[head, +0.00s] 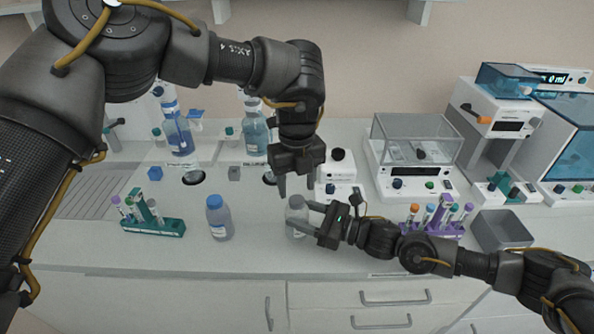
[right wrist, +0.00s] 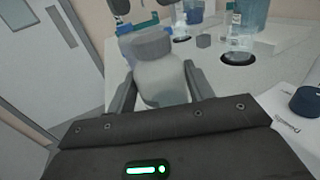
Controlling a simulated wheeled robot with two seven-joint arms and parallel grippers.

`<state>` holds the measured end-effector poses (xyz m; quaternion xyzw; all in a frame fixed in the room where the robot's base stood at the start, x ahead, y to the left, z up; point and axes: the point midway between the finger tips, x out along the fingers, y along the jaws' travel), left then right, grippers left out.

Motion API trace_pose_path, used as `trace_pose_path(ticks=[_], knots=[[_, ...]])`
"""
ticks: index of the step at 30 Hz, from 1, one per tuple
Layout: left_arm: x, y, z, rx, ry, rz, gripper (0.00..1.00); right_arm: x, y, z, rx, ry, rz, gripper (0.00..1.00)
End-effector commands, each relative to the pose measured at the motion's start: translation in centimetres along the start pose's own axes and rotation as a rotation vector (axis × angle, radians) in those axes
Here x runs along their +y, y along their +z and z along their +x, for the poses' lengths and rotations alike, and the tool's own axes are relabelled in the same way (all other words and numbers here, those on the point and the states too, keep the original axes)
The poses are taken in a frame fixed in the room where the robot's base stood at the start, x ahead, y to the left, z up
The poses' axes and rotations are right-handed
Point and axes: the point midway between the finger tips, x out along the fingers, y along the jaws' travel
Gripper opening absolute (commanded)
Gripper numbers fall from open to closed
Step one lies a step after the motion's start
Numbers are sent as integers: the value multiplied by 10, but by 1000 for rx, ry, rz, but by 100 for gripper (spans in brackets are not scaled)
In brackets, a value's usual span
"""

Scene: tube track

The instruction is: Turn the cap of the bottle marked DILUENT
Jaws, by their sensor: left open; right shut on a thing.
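A small clear bottle with a grey cap (head: 296,203) stands upright on the bench near its front. My right gripper (head: 306,218) is shut around its body from the right. In the right wrist view the bottle's body (right wrist: 162,82) sits between the two fingers, with its cap above them. My left gripper (head: 298,184) is open and points down, just above the grey cap, with nothing between its fingers. A similar bottle with a blue cap (head: 219,218) stands to the left, apart from both grippers. I cannot read the word DILUENT on either bottle.
A green tube rack (head: 153,227) stands at left and a purple tube rack (head: 432,230) at right, behind my right forearm. A balance (head: 416,150) and large blue-liquid bottles (head: 178,132) stand at the back. A grey bin (head: 502,231) is far right. Bench between the two small bottles is clear.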

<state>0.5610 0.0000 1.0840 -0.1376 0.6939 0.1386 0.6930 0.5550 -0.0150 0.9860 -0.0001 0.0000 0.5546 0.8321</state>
Motion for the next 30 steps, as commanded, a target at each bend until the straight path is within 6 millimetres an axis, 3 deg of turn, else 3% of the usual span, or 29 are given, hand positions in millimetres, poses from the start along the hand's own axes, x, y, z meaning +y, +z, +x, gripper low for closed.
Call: trace_pose_path(ticks=[9, 20, 30], knots=[[0, 0, 34, 0, 0, 1, 51, 0, 0, 0, 0, 0, 0, 0], [0, 0, 38, 0, -1, 1, 51, 0, 0, 0, 0, 0, 0, 0], [0, 0, 37, -1, 0, 0, 8, 0, 0, 0, 0, 0, 0, 0]])
